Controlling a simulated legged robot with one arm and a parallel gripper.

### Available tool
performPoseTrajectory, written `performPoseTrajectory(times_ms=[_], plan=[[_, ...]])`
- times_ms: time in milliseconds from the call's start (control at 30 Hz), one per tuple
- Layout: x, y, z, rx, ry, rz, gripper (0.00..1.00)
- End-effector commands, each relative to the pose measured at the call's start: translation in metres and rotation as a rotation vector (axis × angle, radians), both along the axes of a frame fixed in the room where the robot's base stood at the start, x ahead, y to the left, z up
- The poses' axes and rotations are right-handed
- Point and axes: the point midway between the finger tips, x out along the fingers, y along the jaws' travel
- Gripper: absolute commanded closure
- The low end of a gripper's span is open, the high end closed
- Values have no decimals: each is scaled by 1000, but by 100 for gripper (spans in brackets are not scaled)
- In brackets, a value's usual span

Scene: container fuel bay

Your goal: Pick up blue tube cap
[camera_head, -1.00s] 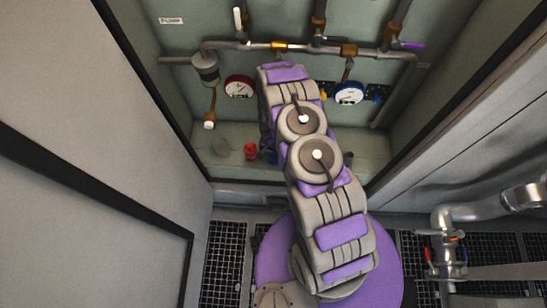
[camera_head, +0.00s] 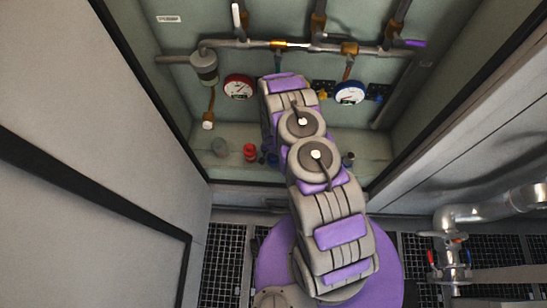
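A small dark blue object (camera_head: 272,158), which looks like the blue tube cap, stands on the cabinet's bottom ledge. It is just right of a red cap (camera_head: 249,152) and close beside my arm, which partly covers that area. My arm reaches up and into the open cabinet, and its far end bends down behind its own links. My gripper is hidden behind the arm, so its fingers and anything between them cannot be seen.
A grey-green round item (camera_head: 220,147) stands left of the red cap. A small metallic item (camera_head: 348,158) stands right of my arm. Pipes, a red gauge (camera_head: 239,87) and a blue gauge (camera_head: 349,92) line the back wall. Cabinet side walls bound the opening.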

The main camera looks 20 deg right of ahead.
Motion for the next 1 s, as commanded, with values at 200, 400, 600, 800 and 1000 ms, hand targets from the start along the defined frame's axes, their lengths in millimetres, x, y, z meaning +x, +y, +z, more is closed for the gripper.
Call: performPoseTrajectory(times_ms=[200,400,600,800,1000], plan=[[0,0,0,0,0,0,61],[0,0,0,0,0,0,69],[0,0,3,0,0,0,69],[1,1,19,0,-2,1,69],[-11,-1,39,0,7,0,69]])
